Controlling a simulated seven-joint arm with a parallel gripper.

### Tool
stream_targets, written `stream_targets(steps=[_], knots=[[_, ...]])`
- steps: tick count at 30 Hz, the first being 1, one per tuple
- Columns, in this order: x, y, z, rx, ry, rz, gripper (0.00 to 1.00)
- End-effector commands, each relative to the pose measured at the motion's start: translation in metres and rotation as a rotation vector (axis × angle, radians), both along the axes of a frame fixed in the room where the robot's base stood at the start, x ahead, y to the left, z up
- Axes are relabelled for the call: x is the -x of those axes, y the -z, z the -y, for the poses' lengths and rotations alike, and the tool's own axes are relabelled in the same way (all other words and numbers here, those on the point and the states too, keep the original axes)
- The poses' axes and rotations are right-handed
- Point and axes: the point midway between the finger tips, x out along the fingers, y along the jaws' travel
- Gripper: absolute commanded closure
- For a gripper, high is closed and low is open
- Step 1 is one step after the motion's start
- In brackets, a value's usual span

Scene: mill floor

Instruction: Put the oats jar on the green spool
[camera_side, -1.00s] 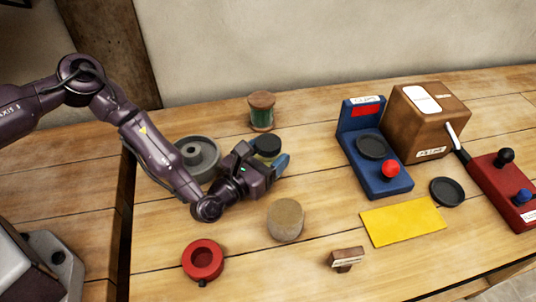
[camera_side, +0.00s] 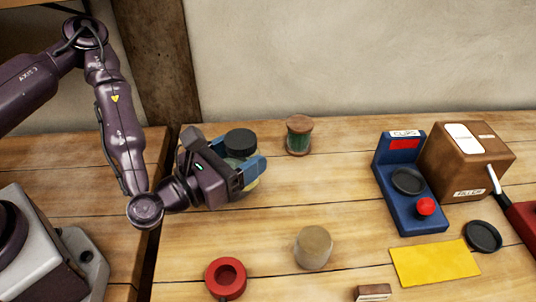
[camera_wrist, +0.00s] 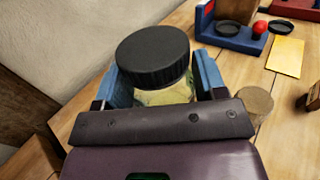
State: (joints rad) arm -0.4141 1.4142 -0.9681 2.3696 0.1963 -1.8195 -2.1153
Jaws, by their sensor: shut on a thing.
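A clear jar with a ridged black lid (camera_side: 240,143) and pale yellowish contents is between the blue finger pads of my gripper (camera_side: 246,167). I take it for the oats jar; no label can be read. In the wrist view the jar (camera_wrist: 163,95) stands nearly upright between the two fingers, which are shut on its sides. It looks raised off the bench, slightly tilted in the side view. The green spool (camera_side: 298,137), green thread between brown wooden ends, stands upright at the back, to the right of my gripper, with nothing on top.
A tan cylinder (camera_side: 313,247) and a red ring (camera_side: 226,278) stand in front. To the right are a blue stand (camera_side: 408,190) with a red knob, a brown box (camera_side: 466,160), a yellow sheet (camera_side: 434,262) and a black disc (camera_side: 483,236). Bench between spool and blue stand is clear.

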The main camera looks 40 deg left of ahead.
Motion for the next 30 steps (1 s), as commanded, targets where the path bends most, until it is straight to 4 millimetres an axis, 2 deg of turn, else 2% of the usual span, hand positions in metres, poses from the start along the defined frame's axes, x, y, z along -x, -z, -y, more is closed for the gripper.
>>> stream_targets(steps=[2,5,8,14,18,21,25,30], knots=[[0.006,-0.005,-0.002,0.001,0.0,0.003,0.68],[-0.004,-0.011,-0.005,0.003,-0.034,0.006,0.68],[-0.031,-0.015,-0.006,0.002,-0.085,0.008,0.68],[-0.119,-0.026,-0.012,0.003,-0.187,0.009,0.68],[-0.176,-0.037,-0.026,0.003,-0.237,0.007,0.68],[-0.207,-0.043,-0.038,0.002,-0.257,0.005,0.68],[-0.233,-0.048,-0.049,0.001,-0.262,0.004,0.68],[-0.244,-0.04,-0.048,0.0,-0.226,0.0,0.68]])
